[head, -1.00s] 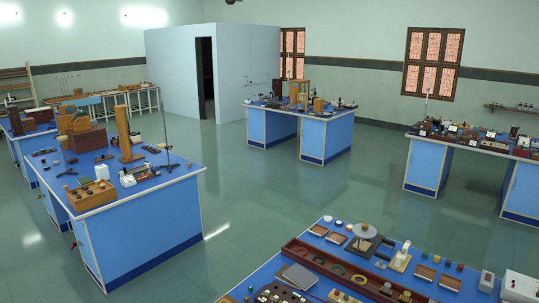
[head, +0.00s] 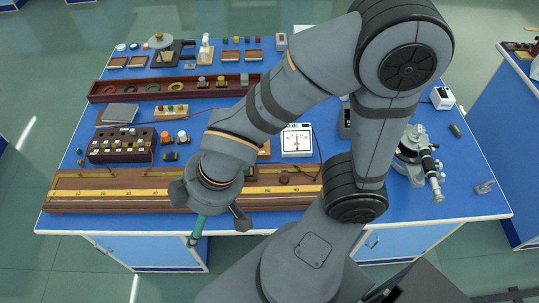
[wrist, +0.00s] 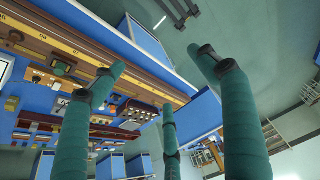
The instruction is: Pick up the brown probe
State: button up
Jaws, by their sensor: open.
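A small dark brown round-topped piece (head: 284,179) sits on the right part of the long wooden scale board (head: 130,180) at the bench's front edge; it may be the brown probe, but it is too small to be sure. My gripper (head: 207,222) is in front of the board's front edge, to the left of that piece and apart from it. In the wrist view, my gripper (wrist: 163,75) shows three teal fingers spread open with nothing between them. A dark knob on the board (wrist: 62,68) lies beyond the left finger.
Behind the board are a dark plug box (head: 122,144), a white meter (head: 297,140) and a long red-brown tray (head: 175,88). A grey-white optical instrument (head: 415,155) stands at the right. My arm hides the bench's middle. Open floor (head: 30,255) lies in front and left.

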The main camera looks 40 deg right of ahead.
jog(key=shift+s+d, duration=0.1)
jog(key=shift+c, duration=2.5)
jog(key=c, duration=0.4)
